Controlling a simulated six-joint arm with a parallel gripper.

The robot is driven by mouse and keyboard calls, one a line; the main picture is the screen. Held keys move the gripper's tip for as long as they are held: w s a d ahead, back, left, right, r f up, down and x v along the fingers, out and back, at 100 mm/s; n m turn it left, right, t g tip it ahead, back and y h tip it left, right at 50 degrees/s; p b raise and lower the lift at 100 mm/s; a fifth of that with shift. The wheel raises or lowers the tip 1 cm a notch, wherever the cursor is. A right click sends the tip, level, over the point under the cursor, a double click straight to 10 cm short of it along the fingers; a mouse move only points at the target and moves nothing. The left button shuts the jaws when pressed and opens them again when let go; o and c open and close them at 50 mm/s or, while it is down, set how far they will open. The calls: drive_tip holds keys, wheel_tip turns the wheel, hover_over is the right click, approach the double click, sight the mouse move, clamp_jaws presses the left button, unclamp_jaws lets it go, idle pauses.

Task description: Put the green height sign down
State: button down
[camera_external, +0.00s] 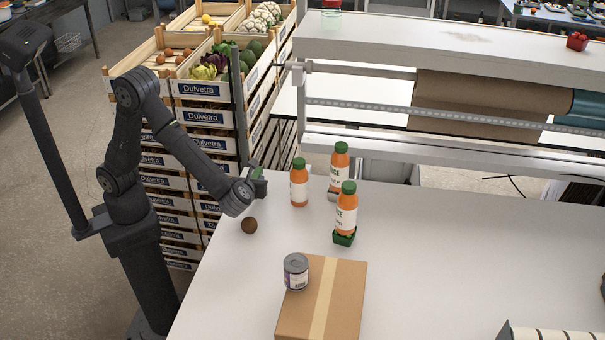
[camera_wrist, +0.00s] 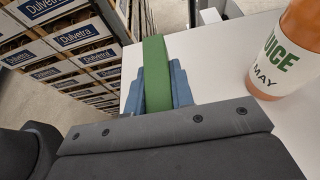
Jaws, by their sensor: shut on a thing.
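The green height sign (camera_wrist: 157,75) is a flat green bar between the blue-grey jaws of my gripper (camera_wrist: 162,88) in the wrist view. My gripper is shut on it. In the external view, a small part of the green sign (camera_external: 257,174) shows at the end of my arm, over the left back part of the white table (camera_external: 440,250). Most of the sign is hidden there. Whether the sign touches the table cannot be told.
A brown ball (camera_external: 249,226), a can (camera_external: 296,272) and a cardboard box (camera_external: 345,300) are nearer. Crates (camera_external: 205,90) stand left.

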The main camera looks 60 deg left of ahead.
drive_tip(key=shift+f, duration=1.2)
drive_tip(key=shift+f, duration=0.15)
drive_tip(key=c, duration=1.3)
unclamp_jaws()
drive_tip(key=shift+o, duration=0.2)
drive_tip(key=shift+s+d+r, duration=0.15)
drive_tip(key=shift+d+r, duration=0.05)
drive_tip(key=shift+r, duration=0.05)
drive_tip(key=v, duration=1.1)
drive_tip(key=shift+s+d, duration=0.2)
drive_tip(key=shift+s, duration=0.05)
